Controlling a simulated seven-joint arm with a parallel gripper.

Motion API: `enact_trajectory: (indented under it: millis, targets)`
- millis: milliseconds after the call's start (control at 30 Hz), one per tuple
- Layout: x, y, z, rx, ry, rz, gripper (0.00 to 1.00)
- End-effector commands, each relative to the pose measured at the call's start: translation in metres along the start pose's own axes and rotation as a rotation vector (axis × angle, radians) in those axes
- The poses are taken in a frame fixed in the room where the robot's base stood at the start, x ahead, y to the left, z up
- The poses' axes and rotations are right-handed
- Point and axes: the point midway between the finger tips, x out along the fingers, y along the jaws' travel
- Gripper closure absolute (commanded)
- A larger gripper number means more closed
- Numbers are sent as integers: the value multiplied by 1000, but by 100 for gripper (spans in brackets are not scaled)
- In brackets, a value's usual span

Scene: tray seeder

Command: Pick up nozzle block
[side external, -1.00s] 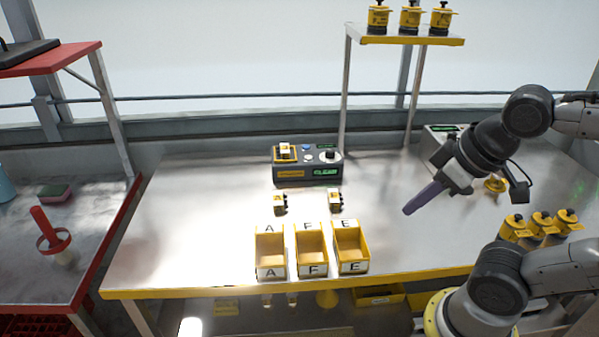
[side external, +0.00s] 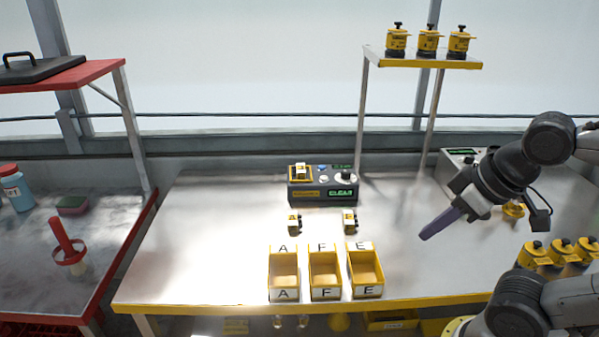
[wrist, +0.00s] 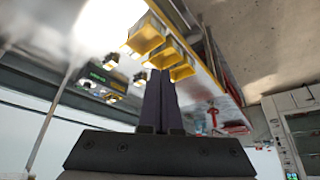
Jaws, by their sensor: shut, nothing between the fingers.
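Three small yellow, white and black blocks look like nozzle blocks. One block (side external: 301,172) sits on the yellow top of a grey device (side external: 322,191) that reads CLEAR. A second block (side external: 294,223) and a third block (side external: 349,221) lie on the metal table in front of the device. My gripper (side external: 424,237) has purple fingers, shut and empty, pointing down and left above the table, well right of the blocks. In the wrist view my gripper (wrist: 160,80) shows its fingers together, with nothing between them.
Yellow bins marked A (side external: 284,295), F (side external: 325,293) and E (side external: 368,291) stand at the table's front edge. Several yellow canisters (side external: 561,252) stand at right, others on a shelf (side external: 425,60). A side bench (side external: 40,260) is at left. The table's left part is clear.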

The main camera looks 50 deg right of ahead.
Motion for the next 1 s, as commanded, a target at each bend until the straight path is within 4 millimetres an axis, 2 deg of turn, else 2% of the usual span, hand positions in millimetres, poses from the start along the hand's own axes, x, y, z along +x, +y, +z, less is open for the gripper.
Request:
enact_trajectory:
  millis: [267, 733, 767, 1000]
  targets:
    - [0, 0, 0, 0, 0, 0, 100]
    - [0, 0, 0, 0, 0, 0, 15]
    - [0, 0, 0, 0, 0, 0, 12]
    - [0, 0, 0, -1, 0, 0, 12]
